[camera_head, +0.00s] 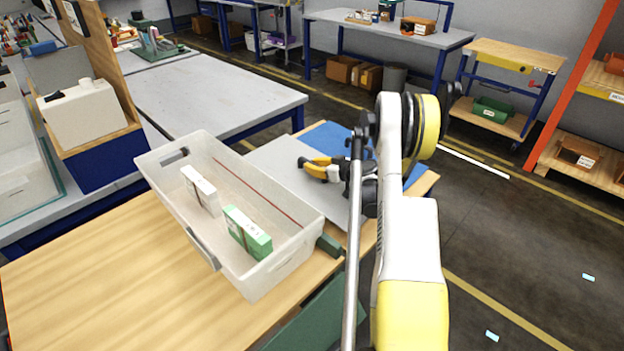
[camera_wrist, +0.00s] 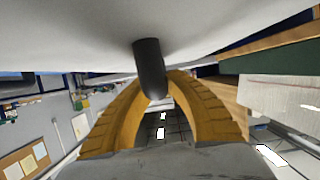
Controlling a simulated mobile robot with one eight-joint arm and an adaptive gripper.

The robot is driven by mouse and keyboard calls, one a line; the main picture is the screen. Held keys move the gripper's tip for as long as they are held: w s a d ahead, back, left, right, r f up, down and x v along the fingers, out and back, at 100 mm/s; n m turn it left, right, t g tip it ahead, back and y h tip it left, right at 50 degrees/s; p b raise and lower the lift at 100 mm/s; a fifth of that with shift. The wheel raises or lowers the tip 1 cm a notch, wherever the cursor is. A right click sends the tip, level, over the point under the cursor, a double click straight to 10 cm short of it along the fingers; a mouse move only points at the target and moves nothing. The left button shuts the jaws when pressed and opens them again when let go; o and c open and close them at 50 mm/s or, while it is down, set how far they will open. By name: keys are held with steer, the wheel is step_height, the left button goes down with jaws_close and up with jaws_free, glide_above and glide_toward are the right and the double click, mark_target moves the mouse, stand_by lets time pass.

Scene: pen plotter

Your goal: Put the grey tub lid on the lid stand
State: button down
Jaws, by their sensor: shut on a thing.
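The grey tub lid (camera_head: 345,203) is a flat pale-grey panel just behind the translucent tub (camera_head: 165,210) in the head view. My yellow and black gripper (camera_head: 308,166) is at the lid's upper face. In the wrist view the lid (camera_wrist: 80,40) fills the top of the picture, and a dark upright knob (camera_wrist: 149,65) stands out from it. My gripper (camera_wrist: 157,92) is shut on this knob, with one yellow finger on each side. Whether the lid is lifted or resting is hard to tell. I cannot clearly make out the lid stand.
A white box (camera_head: 201,190) and a green box (camera_head: 247,232) stand inside the tub, on the wooden table (camera_head: 95,275). A blue surface (camera_head: 336,138) shows behind the lid. A dark green block (camera_head: 329,245) is by the tub's right corner. The table's front left is clear.

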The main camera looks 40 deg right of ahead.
steer(key=shift+w+f, duration=0.2)
steer(key=shift+w, duration=0.05)
step_height(320, 180, down, 4)
steer(key=shift+f+b, duration=0.1)
steer(key=shift+b, duration=1.05)
steer(key=shift+r, duration=0.2)
steer(key=c, duration=1.4)
jaws_free()
steer(key=shift+f, duration=0.15)
